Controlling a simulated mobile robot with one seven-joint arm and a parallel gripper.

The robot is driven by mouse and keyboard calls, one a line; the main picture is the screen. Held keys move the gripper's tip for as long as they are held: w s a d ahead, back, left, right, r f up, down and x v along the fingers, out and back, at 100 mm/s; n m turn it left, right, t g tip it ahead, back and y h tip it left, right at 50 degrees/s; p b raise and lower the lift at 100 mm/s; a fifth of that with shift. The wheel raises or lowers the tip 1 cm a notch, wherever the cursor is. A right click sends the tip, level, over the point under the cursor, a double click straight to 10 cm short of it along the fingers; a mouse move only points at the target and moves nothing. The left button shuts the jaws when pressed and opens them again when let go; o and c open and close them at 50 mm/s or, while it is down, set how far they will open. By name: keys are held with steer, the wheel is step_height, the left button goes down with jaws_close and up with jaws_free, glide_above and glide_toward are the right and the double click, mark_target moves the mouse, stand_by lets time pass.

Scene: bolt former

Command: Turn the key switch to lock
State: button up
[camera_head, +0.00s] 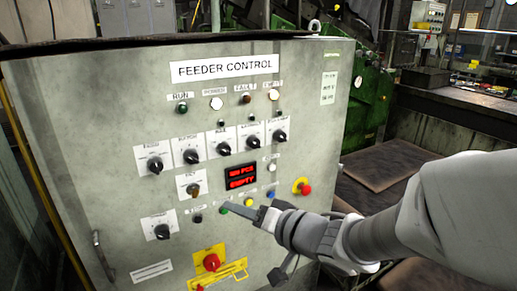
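A grey control cabinet headed FEEDER CONTROL (225,68) faces me. A small brownish switch on a white plate (194,189), left of the red display, looks like the key switch. Its label and exact turn position are too small to read. My gripper (242,210) reaches in from the right, in front of the panel's lower middle. Its fingertips point left, to the right of and below the brownish switch, apart from it in the picture. Whether the fingers are open or shut is unclear. They partly cover the row of small buttons.
Several black rotary knobs (220,149) sit above the lit red display (240,176). Another black knob (162,231) is at lower left. A red emergency button (303,187) is right of my gripper, and a red rotary switch (211,262) is below. A door handle (103,256) protrudes at left.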

steer(key=p, duration=0.4)
glide_toward(195, 193)
steer(key=x, duration=0.7)
steer(key=shift+w+a+f, duration=0.3)
steer(key=shift+w+a, duration=0.05)
steer(key=shift+a, duration=0.05)
jaws_close()
stand_by(1.2)
